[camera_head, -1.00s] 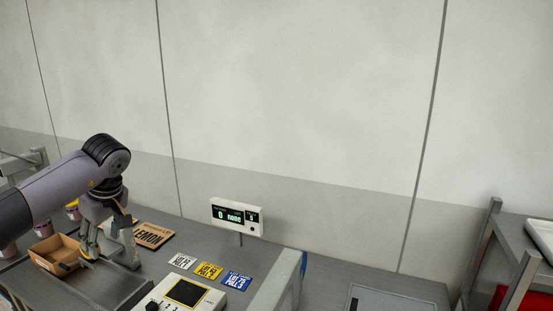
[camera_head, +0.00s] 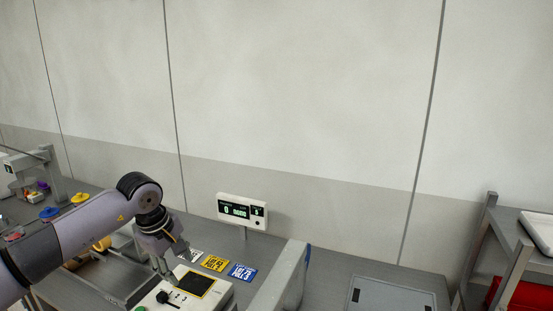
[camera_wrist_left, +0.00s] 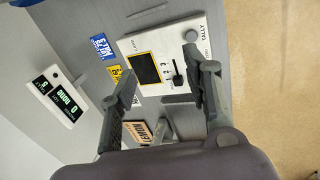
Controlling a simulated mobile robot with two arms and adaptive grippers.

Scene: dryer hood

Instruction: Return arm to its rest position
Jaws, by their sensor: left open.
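My left arm (camera_head: 95,225) comes in from the left in the head view. My left gripper (camera_head: 168,272) is above the left part of the white control box (camera_head: 217,292), fingers pointing down. In the left wrist view the fingers (camera_wrist_left: 160,88) are spread apart with nothing between them. The control box (camera_wrist_left: 186,38) shows past the fingertips, with a dark screen and a black knob. I cannot tell how high the gripper is above the box. My right gripper is in neither view.
A display (camera_head: 241,211) stands behind the box. White, yellow (camera_head: 215,263) and blue (camera_head: 242,272) cards lie between them. A grey upright panel (camera_head: 280,279) stands to the right. A LEMON sign (camera_wrist_left: 138,131) shows in the wrist view. A grey shelf (camera_head: 490,250) is far right.

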